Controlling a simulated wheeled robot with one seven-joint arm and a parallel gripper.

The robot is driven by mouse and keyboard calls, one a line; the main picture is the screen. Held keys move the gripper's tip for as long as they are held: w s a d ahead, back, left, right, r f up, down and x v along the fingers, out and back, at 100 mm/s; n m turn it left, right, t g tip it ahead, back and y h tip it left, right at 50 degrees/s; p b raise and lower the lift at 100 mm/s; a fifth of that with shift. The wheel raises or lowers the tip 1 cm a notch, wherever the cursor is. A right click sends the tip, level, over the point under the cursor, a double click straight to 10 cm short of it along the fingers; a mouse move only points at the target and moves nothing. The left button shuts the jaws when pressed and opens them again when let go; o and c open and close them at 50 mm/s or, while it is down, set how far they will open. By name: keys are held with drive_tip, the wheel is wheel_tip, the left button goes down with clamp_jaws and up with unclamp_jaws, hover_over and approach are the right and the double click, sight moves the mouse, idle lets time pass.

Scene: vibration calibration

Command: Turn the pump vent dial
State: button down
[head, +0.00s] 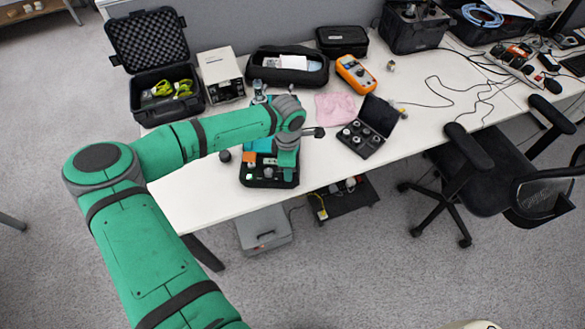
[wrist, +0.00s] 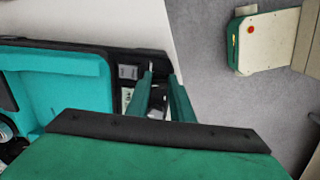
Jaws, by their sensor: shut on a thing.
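A black case (head: 246,182) with a teal inside stands at the front edge of the white table in the head view. Its black rim and teal panel (wrist: 65,82) fill the left of the wrist view. My gripper (head: 286,172) points down over the right part of this case. In the wrist view its two green fingers (wrist: 163,82) straddle a small part at the case's edge, which I take for the pump vent dial (wrist: 157,114). The fingers are shut on it. The dial is mostly hidden by the fingers and my wrist, so its angle cannot be read.
An open black case of weights (head: 362,137) and a pink cloth (head: 335,107) lie right of my gripper. An orange multimeter (head: 356,74), a black pouch (head: 262,72) and a beige box (head: 220,72) stand behind. The table's front edge is close.

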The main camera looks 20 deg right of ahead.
drive_tip(key=shift+w+r, duration=0.15)
drive_tip(key=shift+w, duration=0.2)
drive_tip(key=c, duration=1.6)
unclamp_jaws()
drive_tip(key=shift+s, duration=0.25)
drive_tip(key=shift+a, duration=0.15)
drive_tip(key=shift+s, duration=0.1)
drive_tip(key=shift+r, duration=0.35)
wheel_tip(320, 180, up, 10)
drive_tip(key=shift+c, duration=0.2)
